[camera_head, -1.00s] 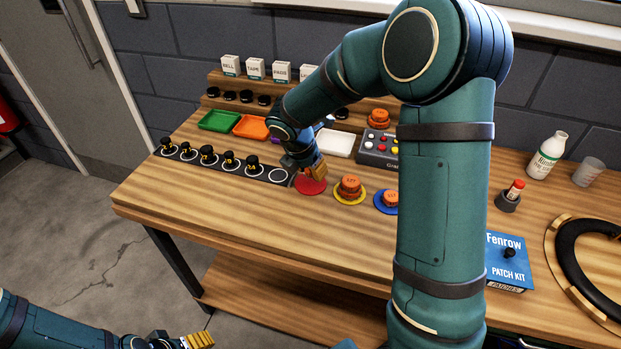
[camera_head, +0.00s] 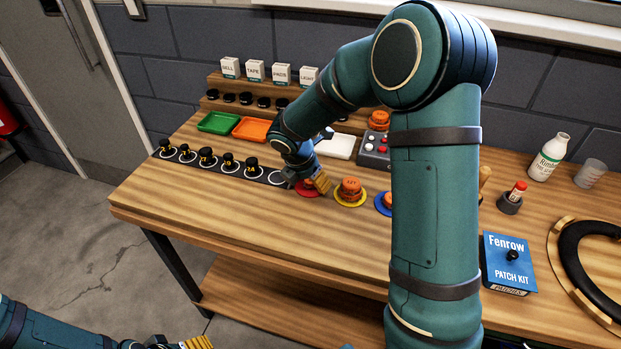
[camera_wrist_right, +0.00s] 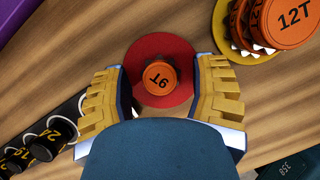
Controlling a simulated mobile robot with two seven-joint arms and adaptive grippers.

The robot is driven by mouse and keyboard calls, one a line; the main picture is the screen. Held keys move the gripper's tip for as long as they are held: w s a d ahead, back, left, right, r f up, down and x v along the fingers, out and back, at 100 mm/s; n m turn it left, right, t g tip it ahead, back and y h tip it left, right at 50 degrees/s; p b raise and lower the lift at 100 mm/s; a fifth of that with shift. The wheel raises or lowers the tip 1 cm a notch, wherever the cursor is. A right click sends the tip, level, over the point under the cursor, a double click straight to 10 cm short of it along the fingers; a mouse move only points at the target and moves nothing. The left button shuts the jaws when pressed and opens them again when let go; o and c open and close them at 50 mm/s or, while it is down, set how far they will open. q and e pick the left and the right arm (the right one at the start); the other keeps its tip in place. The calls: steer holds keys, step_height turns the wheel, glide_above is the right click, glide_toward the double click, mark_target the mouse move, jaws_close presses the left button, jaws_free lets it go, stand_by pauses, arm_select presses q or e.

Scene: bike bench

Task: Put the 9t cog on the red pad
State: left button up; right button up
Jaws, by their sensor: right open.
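The 9t cog (camera_wrist_right: 158,78) is a small orange cog with a dark label. In the right wrist view it lies on the red pad (camera_wrist_right: 184,56), near its middle. My right gripper (camera_wrist_right: 160,98) is open, with its yellow fingers apart on both sides of the cog and no clear contact. In the head view the right gripper (camera_head: 316,183) is low at the red pad (camera_head: 303,193) and hides most of the cog. My left gripper (camera_head: 198,343) is at the bottom edge, cut off, and its opening cannot be told.
A yellow pad (camera_head: 350,202) with a 12T cog stack (camera_wrist_right: 288,16) is close on the right. A black strip (camera_head: 222,170) with several black pieces is on the left. Green (camera_head: 219,122) and orange trays (camera_head: 252,129) are behind. The bench front is clear.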

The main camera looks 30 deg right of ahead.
arm_select(q)
steer(key=r+p, duration=0.3)
steer(key=shift+s+r, duration=0.1)
steer(key=shift+s, duration=0.2)
arm_select(e)
steer(key=v, duration=1.2)
arm_select(q)
steer(key=shift+s, duration=0.15)
arm_select(e)
steer(key=shift+s, duration=0.15)
